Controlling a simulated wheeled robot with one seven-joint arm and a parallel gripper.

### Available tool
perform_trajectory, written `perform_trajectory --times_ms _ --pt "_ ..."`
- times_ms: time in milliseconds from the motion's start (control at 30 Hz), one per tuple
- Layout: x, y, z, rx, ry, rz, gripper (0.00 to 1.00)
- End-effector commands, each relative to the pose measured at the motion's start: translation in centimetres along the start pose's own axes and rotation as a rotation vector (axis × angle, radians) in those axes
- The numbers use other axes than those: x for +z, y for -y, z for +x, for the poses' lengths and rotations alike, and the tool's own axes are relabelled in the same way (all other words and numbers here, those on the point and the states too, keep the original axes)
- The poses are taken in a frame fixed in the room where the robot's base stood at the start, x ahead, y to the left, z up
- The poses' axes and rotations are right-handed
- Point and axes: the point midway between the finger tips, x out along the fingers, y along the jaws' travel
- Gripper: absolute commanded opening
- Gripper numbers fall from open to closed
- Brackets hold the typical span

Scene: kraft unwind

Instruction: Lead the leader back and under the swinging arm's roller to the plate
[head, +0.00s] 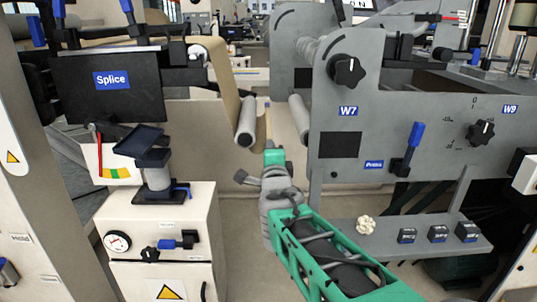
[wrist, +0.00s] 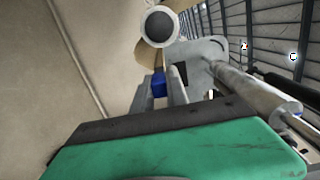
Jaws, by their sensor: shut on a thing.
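My gripper (head: 271,147) reaches up into the gap between the Splice unit and the W7 frame. In the wrist view its fingers (wrist: 160,88) are closed around a small blue piece (wrist: 158,84), which appears to be the end of the leader. Tan paper (wrist: 152,56) shows just beyond it, below a roller's round end (wrist: 160,26). In the head view a tan web (head: 226,75) comes down over a grey roller (head: 246,122) left of my gripper. Another grey roller (head: 299,117) is to the right. I cannot tell which roller is the swinging arm's, or which surface is the plate.
The black Splice panel (head: 108,85) and a white cabinet (head: 160,245) with a gauge stand left. The grey W7 frame (head: 400,125) with knobs and a blue-handled lever (head: 413,145) stands right. A grey shelf (head: 400,240) with small black blocks lies beside my arm.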

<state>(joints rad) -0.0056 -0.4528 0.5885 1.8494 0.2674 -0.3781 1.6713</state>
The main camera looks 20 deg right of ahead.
Motion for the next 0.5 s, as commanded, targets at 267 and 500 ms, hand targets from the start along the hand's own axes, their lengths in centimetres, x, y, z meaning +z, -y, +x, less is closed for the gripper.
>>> perform_trajectory --times_ms 267,500 --pt "0.0 2.8 -0.1 -0.005 0.000 0.000 0.00" --pt "0.0 5.8 -0.1 -0.003 0.000 0.001 0.00"
